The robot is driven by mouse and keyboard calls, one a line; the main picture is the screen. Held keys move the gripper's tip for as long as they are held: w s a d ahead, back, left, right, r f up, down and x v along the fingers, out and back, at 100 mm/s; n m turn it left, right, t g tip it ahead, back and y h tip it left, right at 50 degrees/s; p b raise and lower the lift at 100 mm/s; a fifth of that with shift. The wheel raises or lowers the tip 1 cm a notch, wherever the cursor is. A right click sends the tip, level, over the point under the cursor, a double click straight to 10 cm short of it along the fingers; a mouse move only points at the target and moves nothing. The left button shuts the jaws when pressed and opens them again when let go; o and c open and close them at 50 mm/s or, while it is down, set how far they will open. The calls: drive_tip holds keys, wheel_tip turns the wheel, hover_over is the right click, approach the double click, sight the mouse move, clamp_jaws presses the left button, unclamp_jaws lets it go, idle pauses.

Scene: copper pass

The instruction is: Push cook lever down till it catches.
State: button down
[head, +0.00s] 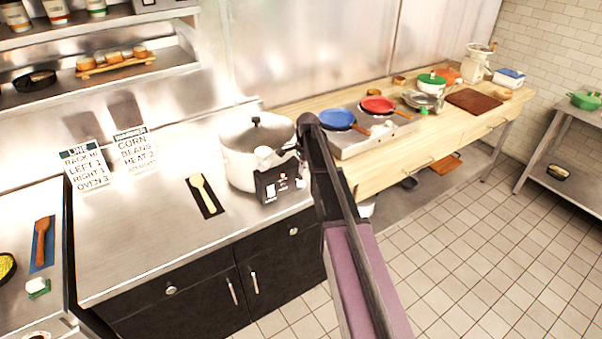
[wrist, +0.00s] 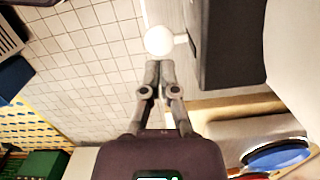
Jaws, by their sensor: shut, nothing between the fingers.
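The rice cooker (head: 238,165) is a white pot with a dark lid knob and a black front panel (head: 268,190), on the steel counter. In the wrist view, the black panel (wrist: 230,45) is at the upper right, and the cook lever (wrist: 158,40) sticks out from it as a round white knob on a short stem. My gripper (wrist: 160,68) is shut and empty, its fingertips just below the knob in the picture. I cannot tell whether they touch it.
A wooden spoon on a black mat (head: 212,207) lies left of the cooker. Two signs (head: 85,168) stand further left. A burner with a blue pan (head: 337,120) and a red pan (head: 378,104) is right of my arm. Open tiled floor (head: 470,240) lies in front.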

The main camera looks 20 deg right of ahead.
drive_tip(key=shift+r+p, duration=3.15)
drive_tip(key=shift+r, duration=0.35)
drive_tip(key=s+a+f+n+b, duration=0.2)
drive_tip(key=s+n, duration=0.3)
drive_tip(key=s, duration=0.4)
drive_tip(key=s+a+f+n+b, duration=0.2)
drive_tip(key=s+n, duration=0.3)
drive_tip(key=s, duration=0.4)
drive_tip(key=s+a+f+n+h+b, duration=0.1)
drive_tip(key=s+a+f+n+b, duration=0.2)
drive_tip(key=s, duration=0.6)
drive_tip(key=shift+s+a+f+n, duration=0.15)
drive_tip(key=shift+s+a+n, duration=0.2)
drive_tip(key=shift+a+n, duration=0.55)
drive_tip(key=shift+s, duration=0.1)
drive_tip(key=shift+s+a+f+n+b, duration=0.1)
drive_tip(key=shift+s+f+n+b, duration=0.15)
drive_tip(key=shift+s+n, duration=0.4)
